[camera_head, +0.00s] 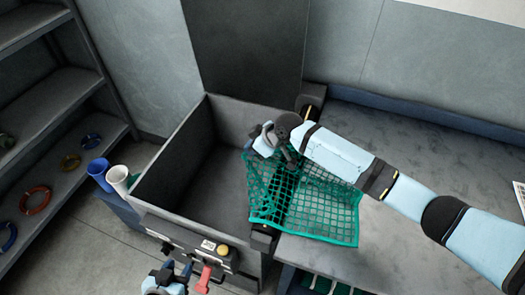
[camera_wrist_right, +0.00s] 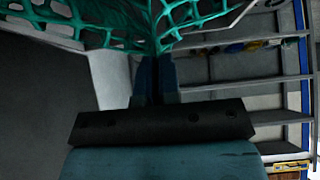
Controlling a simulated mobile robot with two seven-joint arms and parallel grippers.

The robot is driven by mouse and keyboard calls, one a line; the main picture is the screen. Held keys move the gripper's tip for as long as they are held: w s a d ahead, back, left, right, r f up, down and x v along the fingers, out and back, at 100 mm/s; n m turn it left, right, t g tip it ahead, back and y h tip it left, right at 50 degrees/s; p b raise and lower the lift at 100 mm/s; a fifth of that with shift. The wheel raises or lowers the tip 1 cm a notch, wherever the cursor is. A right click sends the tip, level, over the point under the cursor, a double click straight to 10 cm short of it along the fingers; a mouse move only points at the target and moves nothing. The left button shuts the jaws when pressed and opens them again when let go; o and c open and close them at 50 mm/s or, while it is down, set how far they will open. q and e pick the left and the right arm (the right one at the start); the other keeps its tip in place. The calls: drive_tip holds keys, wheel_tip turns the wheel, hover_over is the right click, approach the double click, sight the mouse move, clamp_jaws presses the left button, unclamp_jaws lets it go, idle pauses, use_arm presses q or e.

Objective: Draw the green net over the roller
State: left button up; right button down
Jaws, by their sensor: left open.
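The green net (camera_head: 315,210) lies on the grey table, and its left part rises across the edge between table and bin. My right gripper (camera_head: 262,140) is above the bin's right edge. In the right wrist view its fingers (camera_wrist_right: 154,75) are close together, with net strands (camera_wrist_right: 155,25) gathered between the tips. The roller lies along that edge, mostly hidden by the net and my right arm; dark end mounts show at its near end (camera_head: 263,239) and far end (camera_head: 314,96). My left gripper (camera_head: 166,279) is open and empty in front of the bin, low in the head view.
The open grey bin (camera_head: 165,180) looks empty. Its front panel carries a yellow button (camera_head: 222,250) and a red lever (camera_head: 204,278). Shelves (camera_head: 60,100) with coloured rings stand at left. Blue and white cups (camera_head: 118,176) stand beside the bin. The table (camera_head: 440,150) is clear behind my right arm.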

wheel_tip(320, 180, down, 9)
drive_tip(key=s+b, duration=0.1)
drive_tip(key=b, duration=0.5)
drive_tip(key=shift+s+r, duration=0.15)
drive_tip(key=shift+s, duration=0.05)
unclamp_jaws()
drive_tip(key=shift+a, duration=0.15)
idle(0.6)
drive_tip(key=r+h+p, duration=0.1)
drive_tip(key=p, duration=0.3)
drive_tip(key=d+r+g+h+p, duration=0.1)
drive_tip(key=r+p, duration=0.1)
drive_tip(key=p, duration=0.2)
drive_tip(key=d+r+g+h+p, duration=0.1)
drive_tip(key=r+h+p, duration=0.1)
drive_tip(key=p, duration=0.2)
drive_tip(key=shift+w+d+r, duration=0.1)
drive_tip(key=shift+r, duration=0.15)
